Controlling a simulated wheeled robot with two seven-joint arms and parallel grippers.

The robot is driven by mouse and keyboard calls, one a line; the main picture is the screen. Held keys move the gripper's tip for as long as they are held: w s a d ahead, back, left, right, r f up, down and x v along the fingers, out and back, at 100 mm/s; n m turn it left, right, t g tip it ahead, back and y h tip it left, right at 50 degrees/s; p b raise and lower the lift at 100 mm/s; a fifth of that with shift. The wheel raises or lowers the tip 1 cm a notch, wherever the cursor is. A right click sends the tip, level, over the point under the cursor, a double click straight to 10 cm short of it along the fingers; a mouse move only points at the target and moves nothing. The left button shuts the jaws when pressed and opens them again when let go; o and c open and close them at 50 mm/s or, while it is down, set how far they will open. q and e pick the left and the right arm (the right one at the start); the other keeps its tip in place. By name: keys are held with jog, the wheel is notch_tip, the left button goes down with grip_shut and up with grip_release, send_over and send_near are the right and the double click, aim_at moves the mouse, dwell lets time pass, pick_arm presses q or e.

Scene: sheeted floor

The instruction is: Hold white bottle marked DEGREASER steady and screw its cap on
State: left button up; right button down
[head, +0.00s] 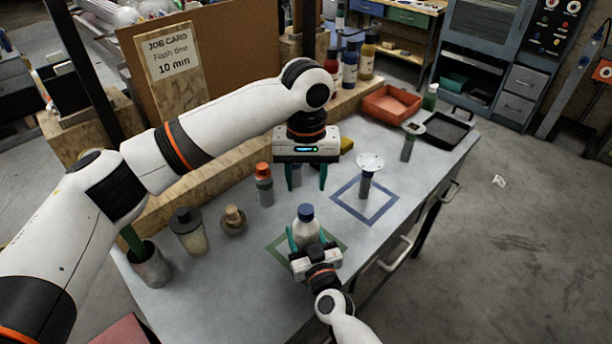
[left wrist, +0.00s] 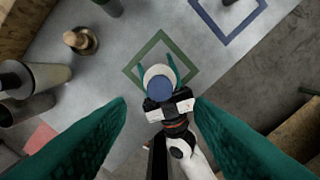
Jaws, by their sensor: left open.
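A white bottle (head: 306,233) with a blue cap (head: 306,211) on top stands upright over the green square outline on the bench. Its label is not readable from here. In the left wrist view the blue cap (left wrist: 160,88) is seen from above, with the white bottle (left wrist: 157,72) under it. My right gripper (head: 307,240) has its teal fingers on both sides of the bottle's body and appears shut on it.
An orange-topped bottle (head: 264,186), a dark-lidded jar (head: 189,232), a wooden knob-like piece (head: 234,220) and a grey cup (head: 151,268) stand left. A blue square outline (head: 343,203) holds a dark post with a round top (head: 370,163). A red tray (head: 391,104) lies farther back.

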aim_at(306, 209)
pick_arm(q)
jog(key=shift+f, duration=4)
jog(key=c, duration=1)
jog(key=m, duration=0.8)
jog(key=shift+m, duration=0.4)
jog(key=m, duration=0.4)
jog(key=shift+m, duration=0.3)
jog(key=m, duration=0.4)
jog(key=shift+m, duration=0.3)
jog(key=o, duration=1.1)
